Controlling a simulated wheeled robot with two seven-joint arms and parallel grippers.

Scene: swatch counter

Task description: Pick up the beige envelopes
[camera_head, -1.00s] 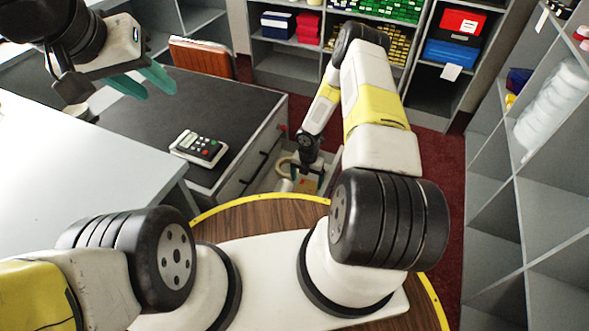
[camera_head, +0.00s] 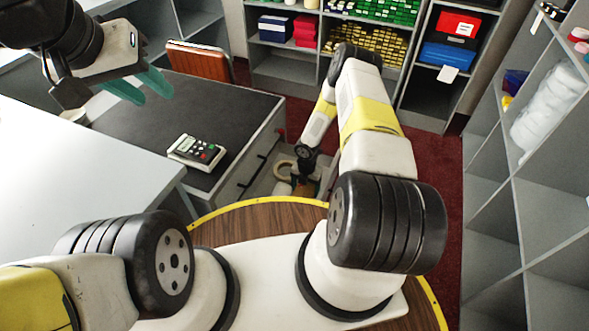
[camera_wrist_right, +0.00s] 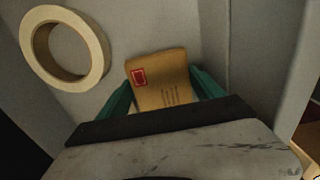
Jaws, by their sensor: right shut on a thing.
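The beige envelopes (camera_wrist_right: 163,82) show in the right wrist view as a tan bundle with a red stamp and lines of writing. My right gripper (camera_wrist_right: 162,94) is shut on them, with one teal finger at each side. They are inside a grey-walled open drawer or compartment. In the head view a small brown patch of them (camera_head: 303,189) shows at the gripper, mostly hidden by my right arm. My left gripper (camera_head: 139,88) is open and empty above the dark counter at upper left, its teal fingers apart.
A roll of cream tape (camera_wrist_right: 64,47) lies beside the envelopes. A calculator (camera_head: 196,151) sits on the dark counter (camera_head: 225,110). A white table (camera_head: 75,185) is at left. Shelves (camera_head: 535,215) stand at right and behind; red carpet (camera_head: 440,160) lies between.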

